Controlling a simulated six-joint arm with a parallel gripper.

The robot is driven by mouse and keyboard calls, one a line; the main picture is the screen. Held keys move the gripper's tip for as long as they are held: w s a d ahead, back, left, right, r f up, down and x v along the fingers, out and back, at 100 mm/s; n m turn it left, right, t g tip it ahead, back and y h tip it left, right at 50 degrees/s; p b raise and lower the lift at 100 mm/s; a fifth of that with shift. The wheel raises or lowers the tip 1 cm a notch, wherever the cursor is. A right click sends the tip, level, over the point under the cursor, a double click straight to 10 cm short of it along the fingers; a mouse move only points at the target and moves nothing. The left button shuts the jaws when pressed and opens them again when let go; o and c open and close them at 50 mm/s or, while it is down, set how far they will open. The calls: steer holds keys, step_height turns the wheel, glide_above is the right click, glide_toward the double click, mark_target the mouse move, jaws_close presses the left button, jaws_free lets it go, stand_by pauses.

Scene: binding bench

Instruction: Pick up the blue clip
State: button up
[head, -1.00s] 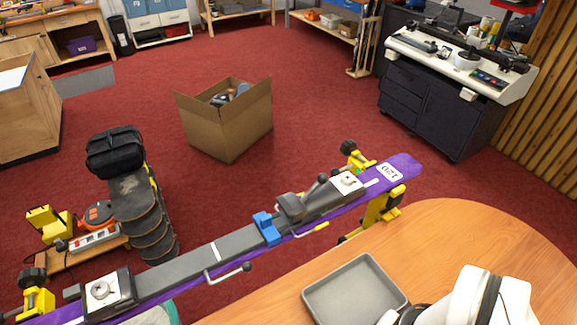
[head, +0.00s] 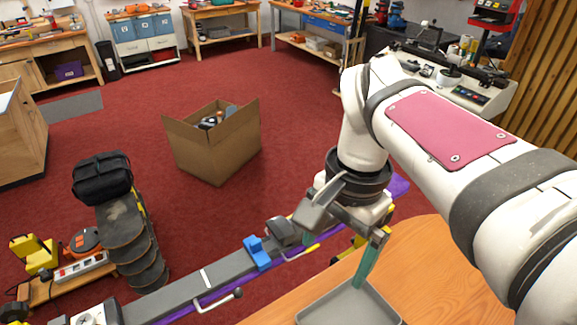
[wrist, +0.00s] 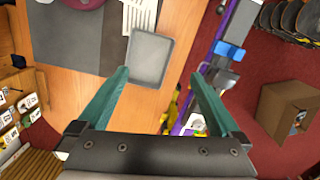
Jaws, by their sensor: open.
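The blue clip (head: 257,253) sits across the grey track on the purple board (head: 205,300), left of my gripper in the head view. It also shows in the wrist view (wrist: 229,50), beyond my right finger and up the picture. My gripper (head: 333,262) is above the board and the wooden table's edge, apart from the clip. In the wrist view its two teal fingers (wrist: 159,74) are spread wide with nothing between them.
A grey tray (head: 345,311) lies on the wooden table (head: 425,265) under my gripper. A dark binding part (head: 284,231) stands right beside the clip. A lever (head: 232,295) sticks out from the board's near side. A cardboard box (head: 213,150) stands on the red floor behind.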

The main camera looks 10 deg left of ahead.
steer(key=w+a+r, duration=0.2)
steer(key=w+a, duration=0.3)
steer(key=a, duration=0.1)
steer(key=m, duration=0.2)
glide_above(257, 240)
steer(key=shift+t+h, duration=0.3)
step_height(257, 240, down, 15)
steer(key=shift+r, duration=0.1)
steer(key=c, duration=1)
steer(key=shift+r, duration=0.35)
step_height(257, 240, up, 3)
steer(key=shift+f, duration=0.1)
steer(key=shift+w+d+r, duration=0.15)
steer(key=shift+d+r, duration=1.8)
steer(key=shift+r, duration=0.3)
steer(key=shift+w+d+r, duration=0.1)
steer(key=shift+d+r, duration=1.85)
steer(key=shift+r, duration=0.3)
steer(key=shift+w+d+r, duration=0.15)
steer(key=shift+d+r, duration=1.8)
steer(key=shift+r, duration=0.3)
